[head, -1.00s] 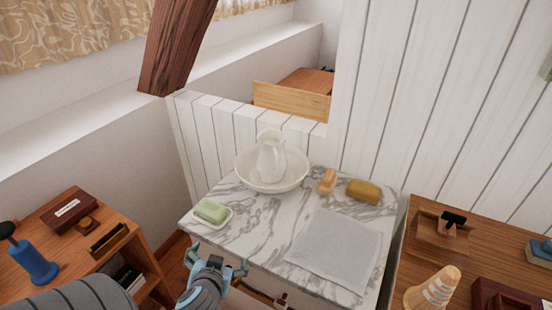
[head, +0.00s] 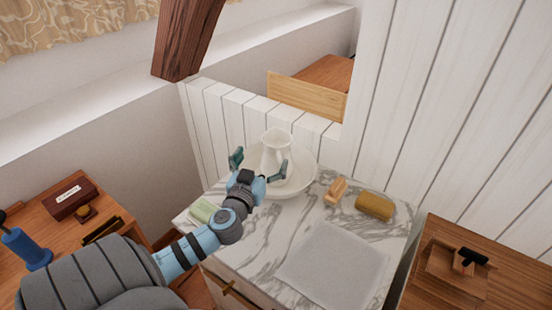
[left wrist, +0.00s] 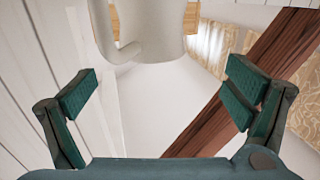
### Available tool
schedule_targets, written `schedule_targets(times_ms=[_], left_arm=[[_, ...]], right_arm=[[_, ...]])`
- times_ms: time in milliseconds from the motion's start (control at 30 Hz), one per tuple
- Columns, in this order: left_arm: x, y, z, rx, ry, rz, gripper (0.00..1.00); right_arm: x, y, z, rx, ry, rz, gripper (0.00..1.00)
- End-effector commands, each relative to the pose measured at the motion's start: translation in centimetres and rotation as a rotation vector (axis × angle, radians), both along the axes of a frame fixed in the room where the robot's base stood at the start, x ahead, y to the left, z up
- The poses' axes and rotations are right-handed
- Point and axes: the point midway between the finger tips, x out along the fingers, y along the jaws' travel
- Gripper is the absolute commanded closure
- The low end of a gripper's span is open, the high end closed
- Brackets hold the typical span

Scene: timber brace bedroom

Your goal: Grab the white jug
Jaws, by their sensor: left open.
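The white jug (head: 276,148) stands upright in a wide white basin (head: 303,180) at the back of the marble-topped washstand. My left gripper (head: 258,166) is open and empty at the near side of the jug, over the basin. In the left wrist view its two fingers (left wrist: 160,92) are spread wide, with the jug ahead between them. The gripper partly covers the jug's lower body and the basin in the head view. My right gripper is not in view.
A green soap on a dish (head: 203,211) lies under my left arm. A wooden brush (head: 336,190), a yellow-brown sponge (head: 374,205) and a grey cloth (head: 335,264) lie on the marble to the right. A white plank wall (head: 420,120) rises behind.

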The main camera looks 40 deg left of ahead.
Motion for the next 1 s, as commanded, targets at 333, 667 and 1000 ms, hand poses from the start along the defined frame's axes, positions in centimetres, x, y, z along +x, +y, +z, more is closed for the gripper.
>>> schedule_targets(times_ms=[333,667,1000], left_arm=[[5.0,1.4,0.0,-0.005,0.0,0.004,0.04],[6.5,2.2,-0.2,-0.002,0.002,0.003,0.04],[6.5,2.2,-0.2,-0.002,0.002,0.003,0.58]], right_arm=[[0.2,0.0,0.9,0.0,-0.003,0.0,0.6],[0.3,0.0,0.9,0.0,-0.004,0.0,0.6],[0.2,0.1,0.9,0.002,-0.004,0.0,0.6]])
